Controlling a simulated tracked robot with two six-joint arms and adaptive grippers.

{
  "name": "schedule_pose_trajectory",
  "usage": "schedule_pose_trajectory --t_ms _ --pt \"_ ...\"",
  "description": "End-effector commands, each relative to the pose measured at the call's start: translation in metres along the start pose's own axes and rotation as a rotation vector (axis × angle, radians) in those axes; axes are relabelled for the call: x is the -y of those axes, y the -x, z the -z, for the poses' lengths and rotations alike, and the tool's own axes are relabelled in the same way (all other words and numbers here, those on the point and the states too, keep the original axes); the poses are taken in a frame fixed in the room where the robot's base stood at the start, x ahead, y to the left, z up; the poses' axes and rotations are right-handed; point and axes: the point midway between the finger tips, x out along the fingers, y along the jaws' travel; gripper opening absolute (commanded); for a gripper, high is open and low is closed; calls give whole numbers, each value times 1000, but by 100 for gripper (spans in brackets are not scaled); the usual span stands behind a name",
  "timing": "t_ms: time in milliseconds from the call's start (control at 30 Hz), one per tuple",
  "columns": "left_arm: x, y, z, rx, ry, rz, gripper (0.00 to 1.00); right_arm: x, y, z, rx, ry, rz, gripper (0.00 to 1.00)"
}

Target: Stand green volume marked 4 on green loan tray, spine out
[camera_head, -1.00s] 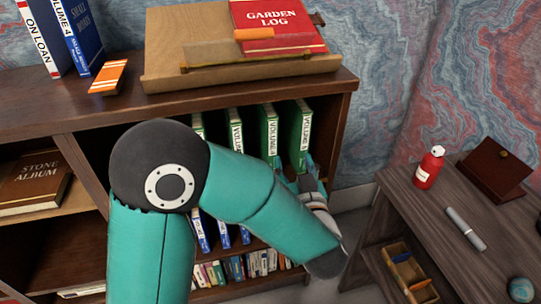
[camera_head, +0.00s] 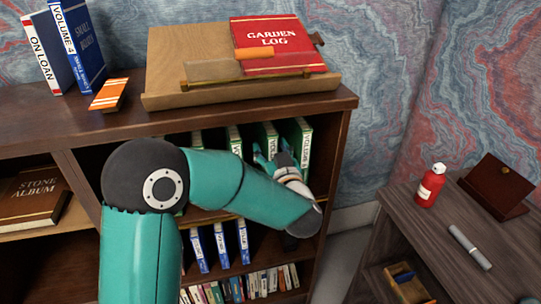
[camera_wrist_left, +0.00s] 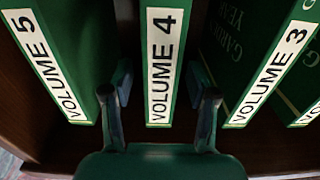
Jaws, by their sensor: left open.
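The green volume marked 4 (camera_wrist_left: 163,60) stands upright in the middle of the left wrist view, its white spine label facing me. My left gripper (camera_wrist_left: 160,108) is open, with one finger on each side of the lower spine in that view. I cannot tell whether the fingers touch it. In the head view my left gripper (camera_head: 276,152) is at the front of the green row, partly covering what looks like volume 4 (camera_head: 268,132). No green loan tray shows. My right gripper is out of view.
Green volume 5 (camera_wrist_left: 42,62) and volume 3 (camera_wrist_left: 275,65) flank volume 4 with narrow gaps. Blue volumes (camera_head: 221,244) stand on the shelf below. A stand with a red Garden Log (camera_head: 277,45) is on top. A side desk (camera_head: 440,215) holds a red bottle (camera_head: 430,185).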

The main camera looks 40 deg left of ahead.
Motion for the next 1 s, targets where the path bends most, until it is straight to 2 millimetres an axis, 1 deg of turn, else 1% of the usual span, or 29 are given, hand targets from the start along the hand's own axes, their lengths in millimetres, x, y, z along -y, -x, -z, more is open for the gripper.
schedule_pose_trajectory --t_ms 200,300,400,567,600,667,700,933,1000 --pt "1 -31 -4 0 0 3 58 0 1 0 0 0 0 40" --pt "1 -42 -3 -1 0 3 58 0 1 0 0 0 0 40" --pt "0 -46 -3 -1 -1 0 58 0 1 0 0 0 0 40" --pt "0 -45 -4 0 -1 -1 58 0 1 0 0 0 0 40" --pt "0 -45 -4 0 -1 -1 57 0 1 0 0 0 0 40" --pt "0 -45 -4 0 -1 -1 47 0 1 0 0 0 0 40" --pt "0 -45 -4 0 -1 -1 40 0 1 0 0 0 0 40" --pt "-1 -45 -4 0 0 -1 2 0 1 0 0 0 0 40" --pt "-1 -45 -4 0 0 -1 0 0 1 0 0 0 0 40"
